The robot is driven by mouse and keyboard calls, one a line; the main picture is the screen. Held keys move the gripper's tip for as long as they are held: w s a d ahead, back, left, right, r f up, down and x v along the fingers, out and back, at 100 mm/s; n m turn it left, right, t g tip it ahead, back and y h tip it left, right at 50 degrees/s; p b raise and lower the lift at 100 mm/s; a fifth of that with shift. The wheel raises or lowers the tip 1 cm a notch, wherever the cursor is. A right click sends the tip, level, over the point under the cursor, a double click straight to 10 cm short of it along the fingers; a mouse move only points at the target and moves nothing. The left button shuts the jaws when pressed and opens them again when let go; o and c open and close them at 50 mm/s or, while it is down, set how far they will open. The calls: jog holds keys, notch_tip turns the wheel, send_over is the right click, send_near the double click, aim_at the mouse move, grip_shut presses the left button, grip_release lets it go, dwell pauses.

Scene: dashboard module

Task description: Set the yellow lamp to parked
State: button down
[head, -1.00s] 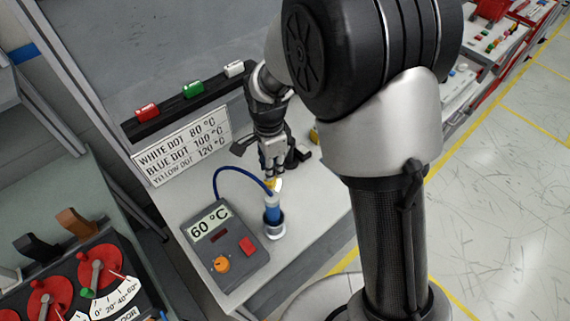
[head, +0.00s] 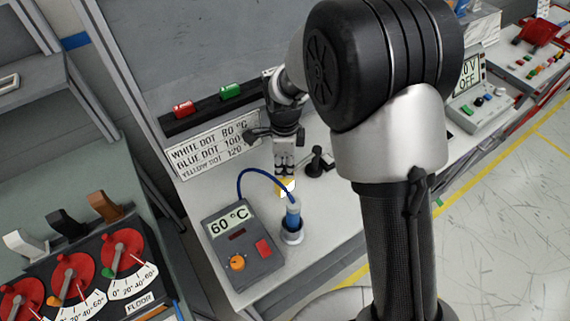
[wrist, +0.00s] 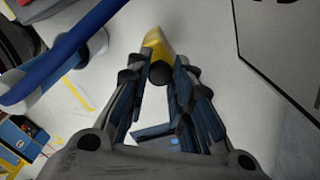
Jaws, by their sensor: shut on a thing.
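The yellow lamp (head: 284,187) is between the fingertips of my gripper (head: 284,168), just behind the blue cylinder on the bench. In the wrist view the yellow lamp (wrist: 156,44) extends ahead of my gripper (wrist: 160,75), its black end between the fingertips. My gripper is shut on it. I cannot tell whether it touches the bench. A red lamp (head: 183,110) and a green lamp (head: 230,91) lie on the black rack (head: 208,115) at the back. My arm hides the rack's right end.
The blue cylinder (head: 293,219) with its blue cable stands beside the grey 60 °C box (head: 243,246). A small black stand (head: 318,162) is right of my gripper. A white temperature sign (head: 212,145) leans below the rack. Bare bench lies in front of the sign.

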jog(key=c, duration=1.4)
grip_release()
jog(key=shift+o, duration=0.2)
jog(key=shift+r, duration=0.1)
notch_tip(320, 180, up, 12)
jog(key=shift+c, duration=0.3)
